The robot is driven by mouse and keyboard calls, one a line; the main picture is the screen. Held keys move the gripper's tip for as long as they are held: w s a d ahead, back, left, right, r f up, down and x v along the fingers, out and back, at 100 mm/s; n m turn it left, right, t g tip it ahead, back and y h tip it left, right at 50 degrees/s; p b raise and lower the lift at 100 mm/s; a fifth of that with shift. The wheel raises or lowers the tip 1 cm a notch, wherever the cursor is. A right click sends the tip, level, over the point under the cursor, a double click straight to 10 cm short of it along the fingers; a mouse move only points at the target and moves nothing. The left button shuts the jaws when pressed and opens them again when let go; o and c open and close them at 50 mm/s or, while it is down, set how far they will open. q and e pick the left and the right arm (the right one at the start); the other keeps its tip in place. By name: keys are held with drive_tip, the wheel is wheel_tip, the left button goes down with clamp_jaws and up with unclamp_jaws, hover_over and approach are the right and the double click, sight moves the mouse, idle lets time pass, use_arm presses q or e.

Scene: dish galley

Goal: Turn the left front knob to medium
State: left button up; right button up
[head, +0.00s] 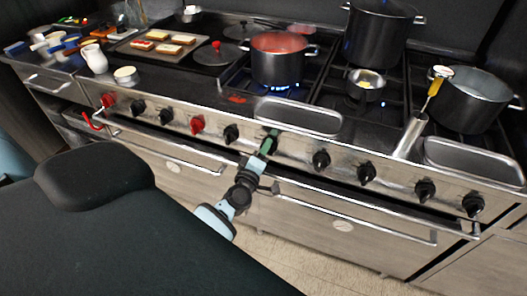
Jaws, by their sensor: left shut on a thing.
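A row of knobs runs along the steel front panel of the range (295,150). Some are red, such as one red knob (197,124); the others are black, such as the black knob (231,133) just left of my gripper. My left gripper (268,143) reaches up to the panel from below and is shut on a knob there. That knob is mostly hidden by the fingers, so its pointer setting cannot be read. My right gripper is not in view.
A pot of red contents (277,64) stands over a blue flame. A tall dark pot (378,30), a small pan (366,85) and a wide pot (470,98) stand to its right. Oven handles (350,210) stick out below the knobs. A tray of sandwiches (160,45) is at left.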

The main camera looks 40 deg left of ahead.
use_arm(q)
drive_tip(key=o, duration=1)
drive_tip(key=shift+s, duration=0.1)
drive_tip(key=v, duration=0.7)
drive_tip(key=shift+s+d, duration=0.15)
drive_tip(key=shift+s, duration=0.2)
